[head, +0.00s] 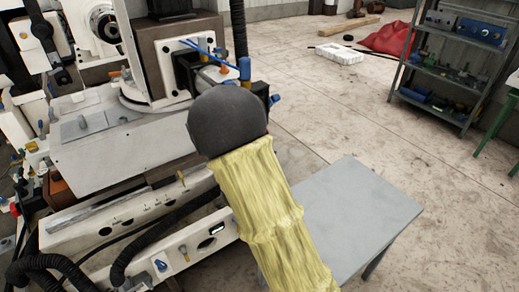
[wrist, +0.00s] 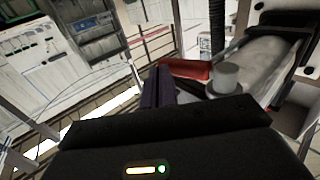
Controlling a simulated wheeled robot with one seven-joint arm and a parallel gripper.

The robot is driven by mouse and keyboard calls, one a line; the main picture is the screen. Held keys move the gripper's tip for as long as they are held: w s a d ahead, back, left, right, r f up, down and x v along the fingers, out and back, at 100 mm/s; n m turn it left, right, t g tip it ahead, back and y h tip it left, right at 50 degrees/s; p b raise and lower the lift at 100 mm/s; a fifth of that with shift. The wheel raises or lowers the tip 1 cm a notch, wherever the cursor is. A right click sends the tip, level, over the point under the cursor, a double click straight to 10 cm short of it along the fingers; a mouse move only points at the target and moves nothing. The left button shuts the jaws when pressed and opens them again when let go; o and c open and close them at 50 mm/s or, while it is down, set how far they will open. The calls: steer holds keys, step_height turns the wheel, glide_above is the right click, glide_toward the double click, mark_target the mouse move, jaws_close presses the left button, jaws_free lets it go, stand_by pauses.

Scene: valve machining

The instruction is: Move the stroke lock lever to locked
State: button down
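My arm in a yellow sleeve reaches up to the machine in the head view, and its dark round wrist hides my gripper there. In the wrist view my gripper (wrist: 158,88) shows as two dark fingers close side by side, with nothing seen between them. A red bar-like part (wrist: 185,69) lies just beyond and right of the fingers. A grey cylindrical knob (wrist: 228,77) stands to its right. I cannot tell whether either is the stroke lock lever, or whether the fingers touch the red part. Blue-tipped handles (head: 245,68) show on the machine behind my wrist in the head view.
The white and brown machine (head: 150,65) fills the left, with black hoses (head: 165,232) along its front. A grey table (head: 365,208) stands right of my arm. A shelf rack (head: 450,65) stands at the back right. The floor between is mostly clear.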

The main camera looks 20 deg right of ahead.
steer(key=shift+b+x, duration=0.45)
steer(key=shift+x, duration=0.6)
steer(key=shift+w+a, duration=0.15)
steer(key=shift+w, duration=0.1)
steer(key=s+d+b, duration=0.3)
steer(key=s+b, duration=0.2)
steer(key=s, duration=0.6)
steer(key=shift+d+f, duration=0.2)
steer(key=shift+f, duration=0.05)
steer(key=shift+s+b, duration=0.1)
steer(key=shift+b, duration=0.45)
steer(key=shift+s+d+r+b, duration=0.15)
steer(key=shift+s+b, duration=0.45)
steer(key=shift+b, duration=0.95)
steer(key=shift+s+d+r+b, duration=0.15)
steer(key=shift+s+b, duration=0.45)
steer(key=shift+b, duration=0.95)
